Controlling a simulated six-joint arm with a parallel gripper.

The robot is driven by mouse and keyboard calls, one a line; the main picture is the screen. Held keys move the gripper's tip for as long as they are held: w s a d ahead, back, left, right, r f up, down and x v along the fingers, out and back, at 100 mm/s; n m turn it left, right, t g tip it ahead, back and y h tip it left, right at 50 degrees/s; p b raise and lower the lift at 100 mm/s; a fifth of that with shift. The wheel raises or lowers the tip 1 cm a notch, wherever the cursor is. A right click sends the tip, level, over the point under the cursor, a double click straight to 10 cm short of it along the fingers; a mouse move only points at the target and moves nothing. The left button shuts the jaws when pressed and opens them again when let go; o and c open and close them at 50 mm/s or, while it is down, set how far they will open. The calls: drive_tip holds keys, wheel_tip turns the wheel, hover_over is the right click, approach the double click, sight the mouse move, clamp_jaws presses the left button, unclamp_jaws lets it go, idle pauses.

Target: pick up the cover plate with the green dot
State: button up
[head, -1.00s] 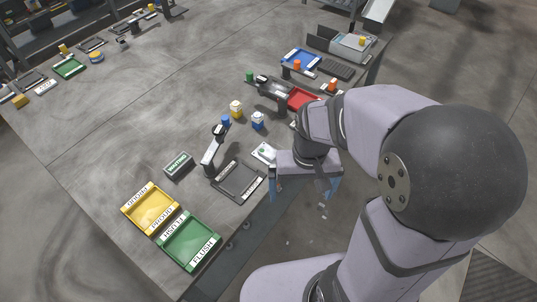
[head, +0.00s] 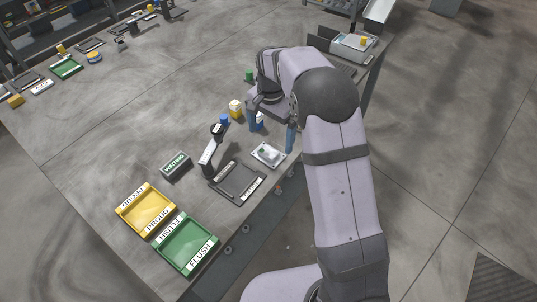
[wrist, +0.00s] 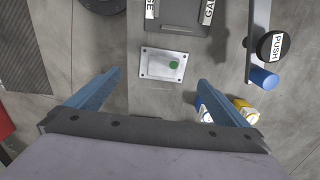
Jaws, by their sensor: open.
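The cover plate (wrist: 163,64) is a flat silver rectangle with a green dot right of its middle and small holes near its corners. It lies flat on the table and also shows in the head view (head: 268,154). My gripper (wrist: 160,92) is open and empty. Its two blue fingers are spread wide, above the table, with the plate ahead of and between their tips in the wrist view. In the head view my gripper (head: 271,138) hangs just behind the plate. The fingers do not touch the plate.
A dark tray (head: 237,182) lies close to the plate. A push-button post (head: 211,150), a blue-and-white bottle (wrist: 204,112) and a yellow-and-white bottle (wrist: 245,112) stand nearby. Yellow (head: 146,228) and green (head: 186,263) trays are front left.

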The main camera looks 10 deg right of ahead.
sight(268, 152)
drive_tip(key=shift+a+f+p, duration=0.2)
drive_tip(key=shift+f+p, duration=0.45)
drive_tip(key=shift+f, duration=1.2)
drive_tip(key=shift+a+f+p, duration=0.2)
drive_tip(key=shift+f+p, duration=0.4)
drive_tip(key=shift+f, duration=1.2)
drive_tip(key=shift+w, duration=0.1)
drive_tip(key=c, duration=1.6)
drive_tip(key=shift+r, duration=0.1)
